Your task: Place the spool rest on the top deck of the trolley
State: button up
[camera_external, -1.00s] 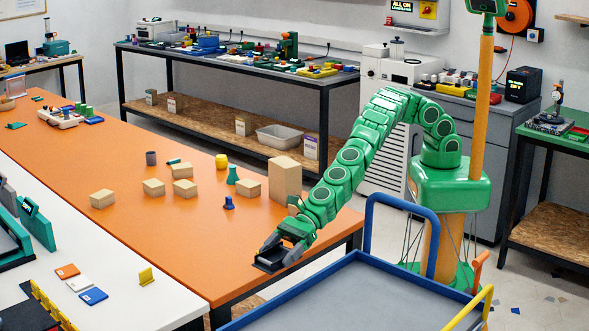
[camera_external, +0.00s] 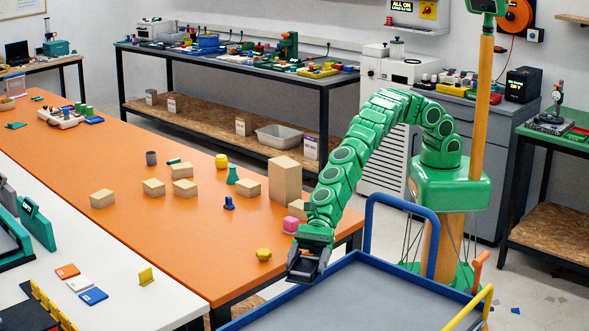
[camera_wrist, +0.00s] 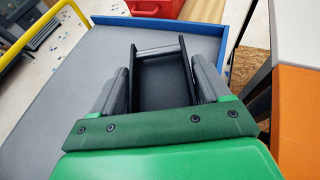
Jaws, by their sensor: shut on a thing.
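The spool rest (camera_wrist: 158,74) is a black open frame with a pale rod across its far end. My gripper (camera_wrist: 160,88) is shut on it, with a grey finger on each side. In the external view my gripper (camera_external: 309,258) points down with the dark spool rest (camera_external: 303,272) below it, by the trolley's left blue rim. The trolley's top deck (camera_external: 385,295) is flat, grey and bare where it shows. In the wrist view the deck (camera_wrist: 65,85) lies under and left of the spool rest. I cannot tell the height gap.
The orange table (camera_external: 190,245) stands left of the trolley. The trolley's blue handle (camera_external: 401,205) rises at the back. Most of the deck is free.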

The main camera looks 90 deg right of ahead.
jog(key=s+a+n+g, duration=0.2)
jog(key=s+n+g, duration=0.45)
jog(key=s, duration=0.55)
jog(key=n+g+h, duration=0.3)
jog(key=n+g, duration=0.4)
jog(key=g, duration=0.1)
send_over(388, 299)
notch_tip(388, 299, down, 3)
jog(key=shift+m, duration=0.25)
jog(key=shift+d+f, duration=0.1)
jog(key=shift+f, duration=4.15)
jog(key=shift+f, duration=0.15)
jog(key=o, duration=1.4)
jog(key=shift+c, duration=0.2)
jog(key=shift+r, duration=0.2)
jog(key=v, duration=1.2)
jog(key=shift+s+r, duration=0.15)
